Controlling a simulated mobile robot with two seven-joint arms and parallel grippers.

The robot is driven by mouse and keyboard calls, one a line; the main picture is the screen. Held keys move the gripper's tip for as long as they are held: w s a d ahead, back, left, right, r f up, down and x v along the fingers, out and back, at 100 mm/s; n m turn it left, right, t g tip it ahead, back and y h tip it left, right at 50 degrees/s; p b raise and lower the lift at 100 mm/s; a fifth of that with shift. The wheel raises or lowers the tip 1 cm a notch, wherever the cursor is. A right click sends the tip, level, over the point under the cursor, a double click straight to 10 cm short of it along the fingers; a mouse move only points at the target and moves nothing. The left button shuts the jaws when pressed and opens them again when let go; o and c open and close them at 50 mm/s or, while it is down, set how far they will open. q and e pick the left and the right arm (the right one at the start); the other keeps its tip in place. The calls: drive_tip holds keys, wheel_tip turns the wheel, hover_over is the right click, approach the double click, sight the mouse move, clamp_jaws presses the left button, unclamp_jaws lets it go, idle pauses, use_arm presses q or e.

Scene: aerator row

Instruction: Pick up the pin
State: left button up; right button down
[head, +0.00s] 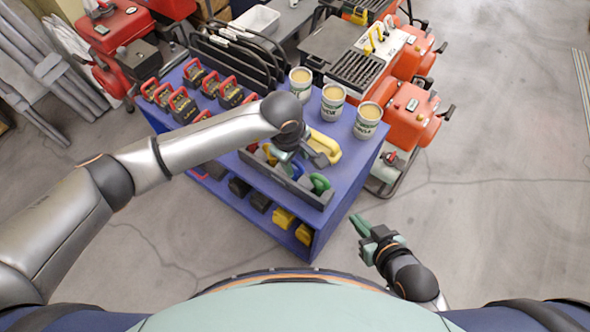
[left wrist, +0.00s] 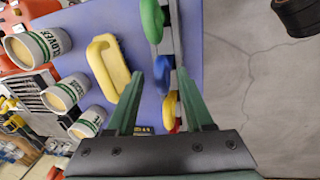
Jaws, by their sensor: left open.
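I cannot tell for sure which object is the pin. A dark tray (head: 312,198) at the cart's near edge holds rounded coloured pieces: green (head: 319,183), blue (head: 297,171) and yellow. In the left wrist view the green piece (left wrist: 152,20) is at the top, with yellow (left wrist: 170,105) and red lower down.
A yellow-handled brush (head: 325,145) lies behind the tray. Labelled cups (head: 333,101) stand along the cart's right side. Red-handled black items (head: 182,105) stand at the left. The purple cart (head: 343,190) has a lower shelf. Red machines (head: 410,112) stand behind; the floor at right is clear.

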use_arm(q)
drive_tip(key=shift+f, duration=0.1)
clamp_jaws()
idle(0.3)
idle(1.1)
